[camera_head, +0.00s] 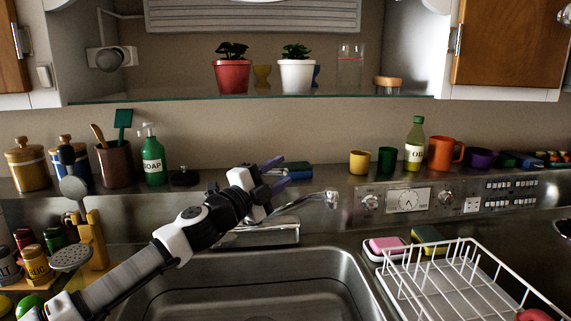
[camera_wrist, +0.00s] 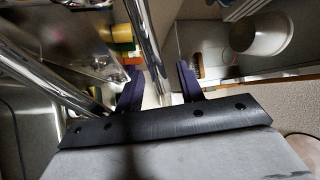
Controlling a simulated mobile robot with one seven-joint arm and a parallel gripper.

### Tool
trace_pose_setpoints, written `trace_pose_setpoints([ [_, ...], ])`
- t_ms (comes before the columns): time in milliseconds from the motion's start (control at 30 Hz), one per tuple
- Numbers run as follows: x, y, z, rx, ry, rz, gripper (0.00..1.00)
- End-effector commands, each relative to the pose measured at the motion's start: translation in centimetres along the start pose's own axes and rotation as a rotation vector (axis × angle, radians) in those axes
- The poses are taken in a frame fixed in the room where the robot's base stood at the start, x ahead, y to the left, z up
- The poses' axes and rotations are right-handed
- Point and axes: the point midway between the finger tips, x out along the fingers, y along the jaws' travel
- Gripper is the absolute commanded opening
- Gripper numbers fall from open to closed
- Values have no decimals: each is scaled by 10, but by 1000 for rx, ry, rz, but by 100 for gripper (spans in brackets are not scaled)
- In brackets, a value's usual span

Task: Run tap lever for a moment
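The chrome tap (camera_head: 258,235) stands at the back rim of the sink in the head view, its spout reaching up to the right to a round end (camera_head: 331,199). I cannot pick out a separate lever with certainty; my arm and gripper cover part of that area. My gripper (camera_head: 286,170) is above the tap body, near the spout. In the wrist view my gripper (camera_wrist: 159,88) has its two dark fingers apart, with a gap between them. A chrome tube (camera_wrist: 146,42) runs down towards that gap; I cannot tell whether it touches a finger. Another chrome bar (camera_wrist: 40,80) lies left.
The steel sink (camera_head: 345,285) lies below. A white dish rack (camera_head: 440,290) and sponges (camera_head: 386,245) are at the right. A soap bottle (camera_head: 152,158), a utensil pot (camera_head: 115,165) and jars (camera_head: 28,168) line the ledge. A glass shelf (camera_head: 200,99) with potted plants is above.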

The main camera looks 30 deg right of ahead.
Motion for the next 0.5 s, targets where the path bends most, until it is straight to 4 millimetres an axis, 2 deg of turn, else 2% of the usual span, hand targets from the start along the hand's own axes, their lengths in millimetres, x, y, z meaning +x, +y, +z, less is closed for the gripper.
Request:
trace_pose_setpoints([
  [33,9,-1,-1,-1,2,0,38],
  [200,24,-1,0,-2,-1,0,38],
  [500,28,0,0,-1,-1,0,38],
])
